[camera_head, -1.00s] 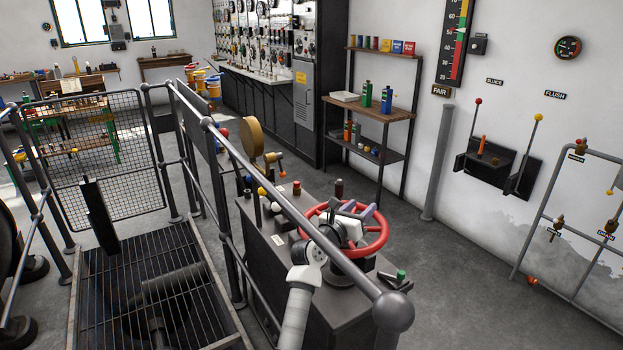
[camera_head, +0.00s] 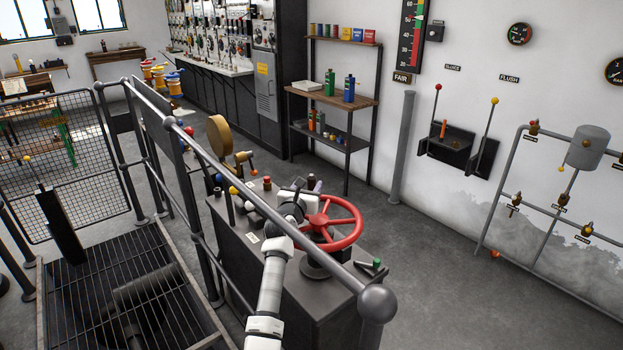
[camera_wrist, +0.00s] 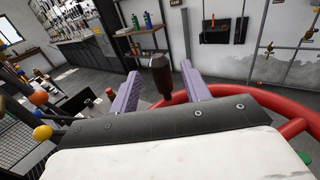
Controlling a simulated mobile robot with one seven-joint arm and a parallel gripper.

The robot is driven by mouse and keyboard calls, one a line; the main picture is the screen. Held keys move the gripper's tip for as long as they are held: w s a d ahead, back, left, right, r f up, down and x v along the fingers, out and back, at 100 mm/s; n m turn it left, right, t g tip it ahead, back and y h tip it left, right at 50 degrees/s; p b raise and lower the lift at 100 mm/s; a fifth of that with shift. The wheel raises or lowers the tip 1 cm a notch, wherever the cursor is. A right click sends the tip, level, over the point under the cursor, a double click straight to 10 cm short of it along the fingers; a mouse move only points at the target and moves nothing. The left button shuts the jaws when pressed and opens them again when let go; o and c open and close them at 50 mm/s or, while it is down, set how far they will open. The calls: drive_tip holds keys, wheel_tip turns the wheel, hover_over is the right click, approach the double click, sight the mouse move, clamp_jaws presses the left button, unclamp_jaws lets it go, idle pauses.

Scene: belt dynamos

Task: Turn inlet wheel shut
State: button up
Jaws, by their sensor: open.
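The red inlet wheel (camera_head: 345,228) lies nearly flat on a post on top of the dark metal cabinet (camera_head: 250,246). My gripper (camera_head: 305,184) is at the wheel's left far side, with my white arm reaching in from below. In the wrist view my gripper (camera_wrist: 160,88) has its two purple fingers apart. A dark brown knob (camera_wrist: 162,75) shows between or beyond them, and I cannot tell whether it is touched. The wheel's red rim (camera_wrist: 225,93) passes behind and to the right of the fingers. My wrist hides part of the wheel's left side.
A grey railing (camera_head: 250,195) with a ball end (camera_head: 377,303) runs close to the cabinet. Knobs and a green-tipped lever (camera_head: 376,263) stand on the cabinet top. A grated pit (camera_head: 110,290) lies left. Open floor separates the cabinet from the wall pipes (camera_head: 505,200).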

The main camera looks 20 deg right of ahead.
sight(310, 182)
drive_tip(key=shift+p+x, duration=0.3)
drive_tip(key=shift+x, duration=1.75)
clamp_jaws()
